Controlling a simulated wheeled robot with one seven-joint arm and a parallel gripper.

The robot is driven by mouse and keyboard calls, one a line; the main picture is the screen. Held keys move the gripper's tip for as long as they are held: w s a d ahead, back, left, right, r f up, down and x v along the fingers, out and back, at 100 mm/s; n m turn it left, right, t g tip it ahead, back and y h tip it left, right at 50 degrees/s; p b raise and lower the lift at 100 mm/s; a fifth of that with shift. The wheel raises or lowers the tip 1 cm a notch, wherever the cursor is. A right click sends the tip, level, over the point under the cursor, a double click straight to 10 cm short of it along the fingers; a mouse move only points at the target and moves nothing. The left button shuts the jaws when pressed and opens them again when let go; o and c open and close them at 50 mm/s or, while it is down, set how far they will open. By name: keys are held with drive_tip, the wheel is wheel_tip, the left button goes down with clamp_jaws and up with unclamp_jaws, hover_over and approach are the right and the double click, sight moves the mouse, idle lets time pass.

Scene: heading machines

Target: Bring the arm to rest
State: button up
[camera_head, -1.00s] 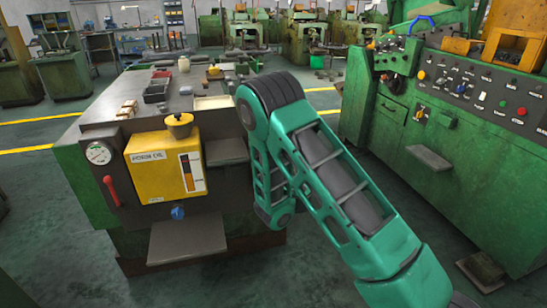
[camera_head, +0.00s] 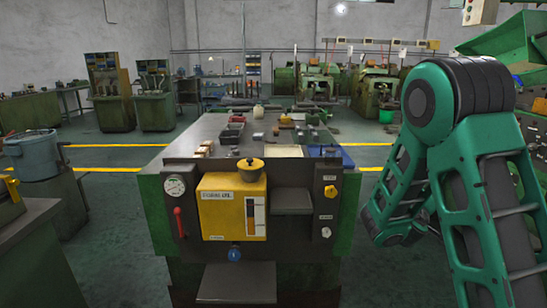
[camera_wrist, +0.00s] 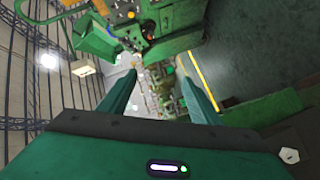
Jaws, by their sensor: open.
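My gripper (camera_wrist: 158,88) shows in the wrist view with its two green fingers apart and nothing between them. It points out over the workshop, with machines far beyond the fingertips. In the head view my green arm is bent at the right side of the picture, beside the machine bench. The gripper itself is hidden or out of frame in the head view.
A green machine bench (camera_head: 180,210) with a yellow oil box (camera_head: 232,208) and small trays on top stands ahead. A blue-grey drum (camera_head: 35,165) and workbench (camera_head: 30,240) are at left. A green machine (camera_head: 520,45) is at right. Floor beside the bench is clear.

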drive_tip(key=s+d+m+g+y, duration=0.1)
drive_tip(key=s+d+m+g, duration=0.15)
drive_tip(key=s, duration=0.45)
drive_tip(key=s+d+f+m+g+y, duration=0.1)
drive_tip(key=s+d+m+g, duration=0.2)
drive_tip(key=s, duration=0.4)
drive_tip(key=s+d+m+g+y, duration=0.1)
drive_tip(key=s+m+g, duration=0.25)
drive_tip(key=s, duration=0.35)
drive_tip(key=s+a+m+g+y, duration=0.1)
drive_tip(key=s+a+y, duration=0.3)
drive_tip(key=s+a, duration=0.3)
drive_tip(key=s+a+r+g+y, duration=0.1)
drive_tip(key=s+a+y, duration=0.3)
drive_tip(key=s, duration=1.1)
drive_tip(key=a, duration=0.3)
drive_tip(key=shift+a+m+g, duration=0.4)
drive_tip(key=shift+s, duration=0.1)
drive_tip(key=shift+w+f, duration=0.25)
drive_tip(key=shift+w, duration=0.35)
